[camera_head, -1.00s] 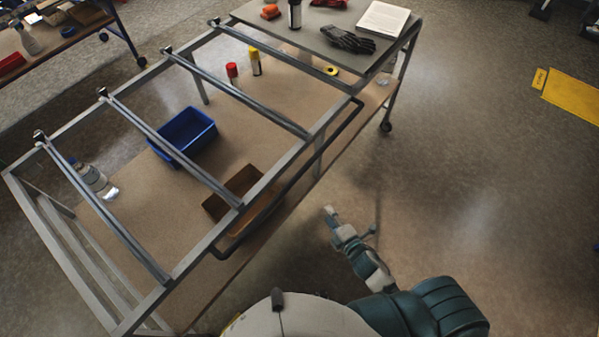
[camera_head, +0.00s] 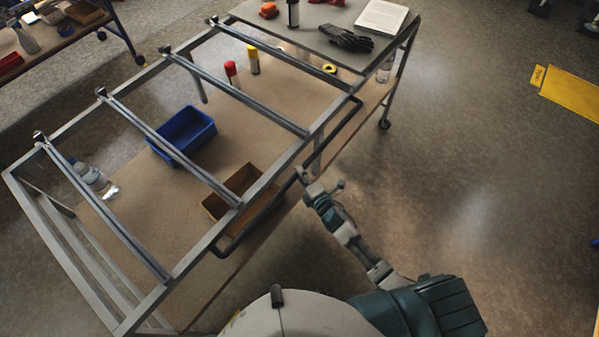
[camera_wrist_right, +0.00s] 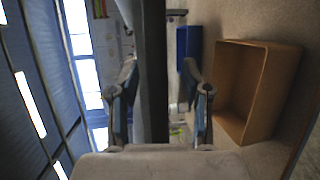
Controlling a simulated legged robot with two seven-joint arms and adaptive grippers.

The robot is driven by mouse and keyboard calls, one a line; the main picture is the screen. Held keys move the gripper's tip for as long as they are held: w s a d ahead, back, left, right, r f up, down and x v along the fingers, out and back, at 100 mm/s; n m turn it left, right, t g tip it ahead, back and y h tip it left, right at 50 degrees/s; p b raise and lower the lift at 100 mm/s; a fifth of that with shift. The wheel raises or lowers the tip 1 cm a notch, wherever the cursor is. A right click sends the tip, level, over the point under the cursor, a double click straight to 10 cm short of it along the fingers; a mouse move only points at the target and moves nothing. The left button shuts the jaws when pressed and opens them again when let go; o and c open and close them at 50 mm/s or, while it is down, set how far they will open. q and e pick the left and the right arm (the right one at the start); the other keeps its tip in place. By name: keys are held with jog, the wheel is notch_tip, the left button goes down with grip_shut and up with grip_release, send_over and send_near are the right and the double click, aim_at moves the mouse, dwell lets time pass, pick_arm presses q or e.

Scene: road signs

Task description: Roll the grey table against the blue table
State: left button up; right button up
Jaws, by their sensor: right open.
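The grey table (camera_head: 165,274) is a metal-framed trolley with slanted cross bars, a grey top at its far end and a brown lower shelf. A dark handle rail (camera_head: 338,131) runs along its near side. My right gripper (camera_head: 303,178) is at this rail. In the right wrist view, the open fingers of my right gripper (camera_wrist_right: 160,80) stand on either side of the dark rail (camera_wrist_right: 154,35); contact is not clear. The blue table (camera_head: 124,32), with blue legs and wheels, stands at the upper left, apart from the grey table. My left gripper is out of view.
The lower shelf carries a blue bin (camera_head: 184,136), an open brown box (camera_head: 233,192), a bottle (camera_head: 95,181) and red and yellow cans. Gloves (camera_head: 346,38) and a paper stack (camera_head: 382,17) lie on the grey top.

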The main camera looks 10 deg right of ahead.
jog(key=shift+w+a, duration=0.15)
jog(key=shift+w, duration=0.35)
jog(key=shift+w+a+f, duration=0.1)
jog(key=shift+w+a, duration=0.2)
jog(key=shift+a, duration=0.35)
jog(key=shift+c, duration=0.9)
jog(key=c, duration=0.4)
jog(key=shift+d, duration=0.15)
grip_shut()
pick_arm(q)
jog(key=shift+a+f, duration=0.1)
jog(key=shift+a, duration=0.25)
pick_arm(e)
jog(key=shift+d, duration=0.1)
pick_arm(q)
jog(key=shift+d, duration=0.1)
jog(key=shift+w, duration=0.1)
pick_arm(e)
jog(key=shift+w, duration=0.1)
